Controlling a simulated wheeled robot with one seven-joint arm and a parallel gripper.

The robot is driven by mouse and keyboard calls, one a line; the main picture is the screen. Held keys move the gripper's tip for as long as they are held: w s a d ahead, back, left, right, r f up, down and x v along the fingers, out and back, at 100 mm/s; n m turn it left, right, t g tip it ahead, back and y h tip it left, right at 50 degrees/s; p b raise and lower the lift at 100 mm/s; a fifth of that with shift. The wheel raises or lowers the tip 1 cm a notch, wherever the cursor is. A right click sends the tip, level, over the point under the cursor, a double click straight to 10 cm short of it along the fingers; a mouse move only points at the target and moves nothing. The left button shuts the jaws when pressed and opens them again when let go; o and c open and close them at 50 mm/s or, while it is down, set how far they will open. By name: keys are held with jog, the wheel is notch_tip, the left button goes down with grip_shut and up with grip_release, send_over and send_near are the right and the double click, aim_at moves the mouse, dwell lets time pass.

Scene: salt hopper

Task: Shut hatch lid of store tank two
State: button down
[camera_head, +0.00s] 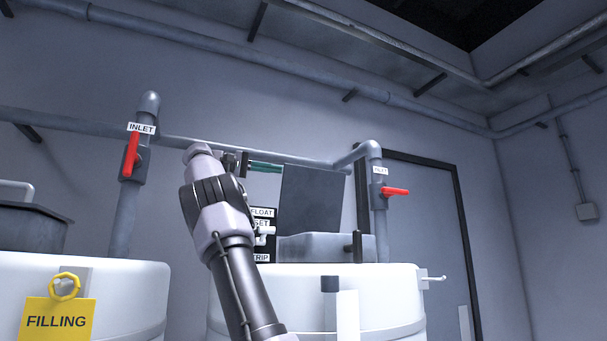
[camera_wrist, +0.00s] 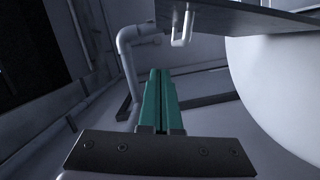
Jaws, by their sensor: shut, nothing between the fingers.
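The dark grey hatch lid (camera_head: 312,205) stands open, roughly upright, above the grey hatch collar (camera_head: 325,247) on the right white tank (camera_head: 380,295). No tank number is readable. My gripper (camera_head: 266,167) has green fingers and is just left of the lid's upper part; I cannot tell whether they touch. In the wrist view the green fingers (camera_wrist: 160,100) are together and empty. A dark plate, seemingly the lid (camera_wrist: 250,17), with a pale U-shaped loop (camera_wrist: 183,28), is above and right of them. My arm hides part of the right tank.
The left tank (camera_head: 120,285) carries a yellow FILLING tag (camera_head: 57,321) and a dark box-like hatch (camera_head: 30,228). Pipes with red valve handles (camera_head: 131,156) (camera_head: 396,191) rise beside the hatches. A labelled panel (camera_head: 262,225) is behind my arm. A door (camera_head: 430,220) is behind the right tank.

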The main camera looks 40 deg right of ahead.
send_over(310, 194)
jog(key=w+d, duration=0.2)
jog(key=w, duration=0.2)
jog(key=shift+s+a+f, duration=0.45)
jog(key=shift+s+f, duration=0.05)
jog(key=shift+s, duration=0.3)
jog(key=shift+s+a+f, duration=0.4)
jog(key=shift+s+f, duration=0.05)
jog(key=shift+s, duration=0.3)
jog(key=shift+s, duration=0.1)
